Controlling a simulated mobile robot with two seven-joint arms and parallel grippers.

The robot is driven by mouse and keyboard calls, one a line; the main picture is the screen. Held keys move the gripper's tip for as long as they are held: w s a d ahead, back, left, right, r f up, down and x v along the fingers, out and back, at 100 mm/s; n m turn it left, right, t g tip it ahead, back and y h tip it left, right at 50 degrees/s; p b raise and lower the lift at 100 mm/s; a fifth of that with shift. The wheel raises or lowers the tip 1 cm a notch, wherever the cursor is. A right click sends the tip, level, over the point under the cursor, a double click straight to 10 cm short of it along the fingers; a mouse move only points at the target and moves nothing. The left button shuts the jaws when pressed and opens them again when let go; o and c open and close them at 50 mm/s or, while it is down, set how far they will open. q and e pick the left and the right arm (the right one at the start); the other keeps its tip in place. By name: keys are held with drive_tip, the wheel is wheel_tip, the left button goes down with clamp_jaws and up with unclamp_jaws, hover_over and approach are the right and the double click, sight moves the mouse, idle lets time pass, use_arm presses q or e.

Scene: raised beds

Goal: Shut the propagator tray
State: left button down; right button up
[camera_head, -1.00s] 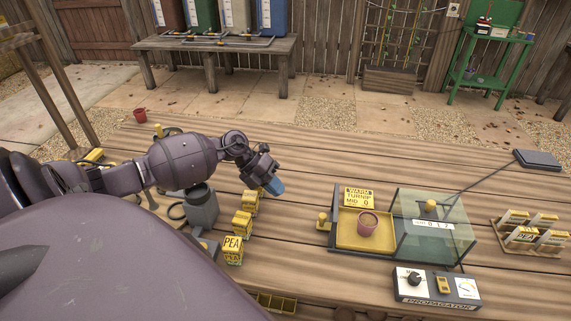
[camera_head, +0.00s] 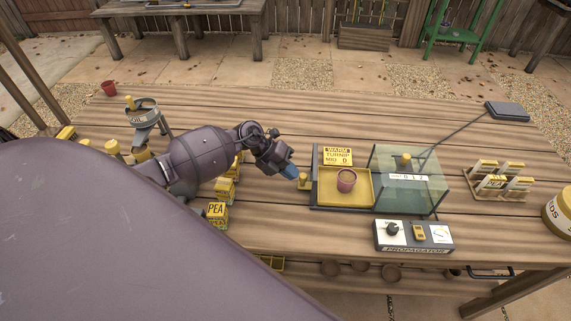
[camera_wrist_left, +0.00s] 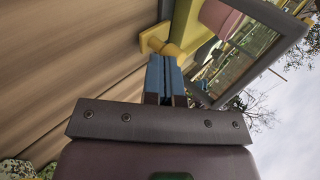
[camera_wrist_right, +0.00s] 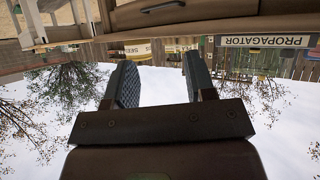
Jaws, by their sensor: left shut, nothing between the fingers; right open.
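The propagator has a yellow tray (camera_head: 326,190) that sticks out to the left of its clear glass box (camera_head: 412,190). A terracotta pot (camera_head: 346,179) stands in the tray. A yellow knob (camera_head: 304,182) is on the tray's left end; it also shows in the left wrist view (camera_wrist_left: 152,36). My left gripper (camera_head: 291,173) is shut and empty, its blue fingertips right by the knob. In the left wrist view the fingertips (camera_wrist_left: 162,60) point at the knob; I cannot tell whether they touch. My right gripper (camera_wrist_right: 160,85) is open and empty, seen only in its wrist view.
A propagator control box (camera_head: 413,236) stands in front of the glass box. Yellow seed packets (camera_head: 217,212) stand beneath my left arm. A packet rack (camera_head: 498,184) is at the right. A sign (camera_head: 338,156) stands behind the tray.

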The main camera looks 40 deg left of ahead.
sight(352, 178)
drive_tip(key=shift+s, duration=0.1)
use_arm(q)
drive_tip(key=shift+w+d, duration=0.25)
drive_tip(key=shift+d, duration=0.1)
drive_tip(key=w+d, duration=0.2)
drive_tip(key=d, duration=0.2)
drive_tip(key=w+d, duration=0.3)
drive_tip(key=d, duration=0.1)
drive_tip(key=w+d+p, duration=0.1)
drive_tip(key=w+d, duration=0.1)
drive_tip(key=d, duration=0.2)
drive_tip(key=shift+w+d, duration=0.3)
drive_tip(key=shift+w, duration=0.05)
drive_tip(key=shift+w+d, duration=0.15)
drive_tip(key=shift+d, duration=0.15)
drive_tip(key=shift+d+r, duration=0.1)
use_arm(e)
drive_tip(key=shift+s+d+r, duration=0.1)
drive_tip(key=shift+s+r, duration=0.1)
drive_tip(key=shift+s, duration=0.3)
